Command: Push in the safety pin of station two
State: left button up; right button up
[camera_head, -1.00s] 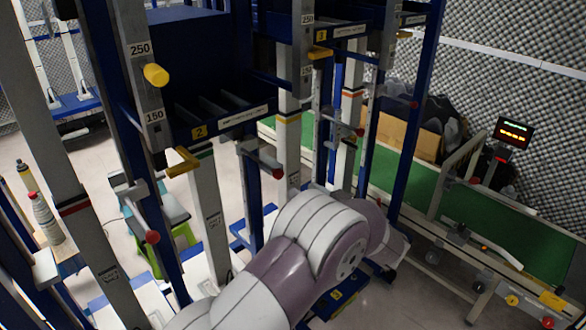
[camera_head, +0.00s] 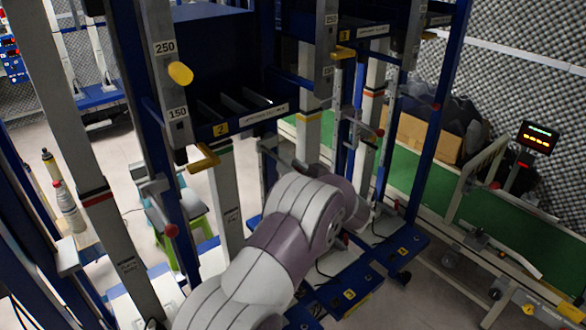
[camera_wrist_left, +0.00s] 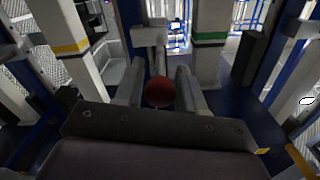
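Station two is the blue rack with a yellow "2" label (camera_head: 220,129) on its black shelf edge in the head view. A red-ended pin (camera_head: 170,230) sticks out of its left post. A second grey pin (camera_head: 268,147) sits on the right post, its end hidden by my left arm. In the left wrist view, a round red knob (camera_wrist_left: 160,92) lies between the two grey fingers of my left gripper (camera_wrist_left: 158,88). The fingers are apart, one on each side of the knob; contact cannot be told. In the head view the fingers are hidden behind my left arm. My right gripper is not in view.
Yellow knobs (camera_head: 180,74) and yellow brackets (camera_head: 204,158) stick out from the posts. A green conveyor (camera_head: 520,232) with a lit display (camera_head: 538,138) stands at the right. Bottles (camera_head: 68,207) stand at the left. Blue rack feet (camera_head: 385,262) cross the floor.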

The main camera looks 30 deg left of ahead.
aim_at(273, 153)
pick_arm(q)
grip_shut()
jog(key=p+x, duration=0.1)
jog(key=x, duration=0.7)
jog(key=shift+w+a, duration=0.2)
jog(key=shift+a, duration=0.15)
jog(key=shift+r, duration=0.2)
jog(key=shift+o, duration=2.2)
grip_release()
jog(key=shift+a+f, duration=0.1)
jog(key=shift+f, duration=0.05)
jog(key=v, duration=1.2)
jog(key=shift+d+b, duration=0.3)
jog(key=shift+b, duration=0.05)
